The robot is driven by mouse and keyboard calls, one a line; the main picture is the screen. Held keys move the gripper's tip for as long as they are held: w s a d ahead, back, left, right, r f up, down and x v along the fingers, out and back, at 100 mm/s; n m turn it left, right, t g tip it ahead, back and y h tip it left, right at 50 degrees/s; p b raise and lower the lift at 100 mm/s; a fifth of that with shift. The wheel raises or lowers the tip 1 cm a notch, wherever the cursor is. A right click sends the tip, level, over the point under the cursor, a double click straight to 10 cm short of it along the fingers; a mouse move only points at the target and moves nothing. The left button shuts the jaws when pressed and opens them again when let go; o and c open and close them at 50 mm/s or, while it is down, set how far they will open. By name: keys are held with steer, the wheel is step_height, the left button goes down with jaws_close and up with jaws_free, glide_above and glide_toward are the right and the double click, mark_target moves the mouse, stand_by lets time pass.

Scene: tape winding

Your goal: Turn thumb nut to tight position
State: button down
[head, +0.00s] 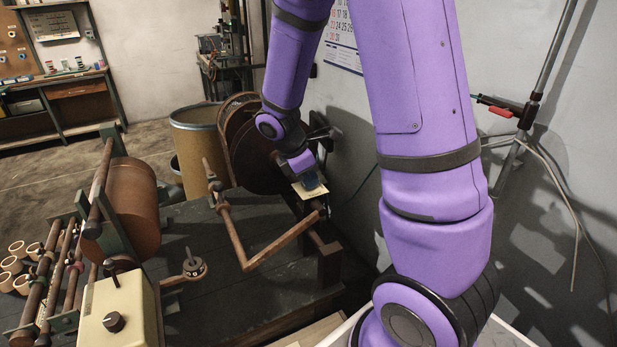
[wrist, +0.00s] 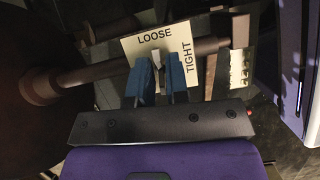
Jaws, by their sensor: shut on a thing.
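A cream card (wrist: 163,37) with the words LOOSE and TIGHT sits behind my fingers in the wrist view; LOOSE runs along its top edge and TIGHT down its right side. The card also shows in the head view (head: 313,193), partly covered by my gripper. My gripper (wrist: 158,80) has two blue fingers shut on the thumb nut (wrist: 158,60), in front of the card. Only a small pale grey part of the nut shows between the fingers, so its exact angle is hard to tell. In the head view my gripper (head: 309,180) hides the nut.
A brown shaft (wrist: 95,72) runs behind the card beside a large dark reel (head: 240,140). A bent crank handle (head: 265,245) stands left of my gripper. A cream control box (head: 118,315) and a brown roll (head: 130,205) are at the left. The wall is close on the right.

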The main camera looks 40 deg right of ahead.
steer(key=m+g, duration=0.1)
steer(key=m, duration=0.3)
steer(key=shift+y, duration=0.3)
steer(key=m, duration=0.2)
steer(key=m+g+y, duration=0.1)
steer(key=m, duration=0.1)
steer(key=shift+w+d+m+g, duration=0.1)
steer(key=shift+m+g, duration=0.2)
steer(key=m+y, duration=0.2)
steer(key=m, duration=0.2)
steer(key=shift+m+g, duration=0.3)
steer(key=shift+g, duration=0.1)
steer(key=shift+d+m+y, duration=0.1)
steer(key=shift+m+y, duration=0.6)
steer(key=shift+m, duration=1.2)
steer(key=c, duration=1.2)
jaws_free()
steer(key=shift+c, duration=0.2)
steer(key=v, duration=1)
steer(key=shift+r, duration=0.4)
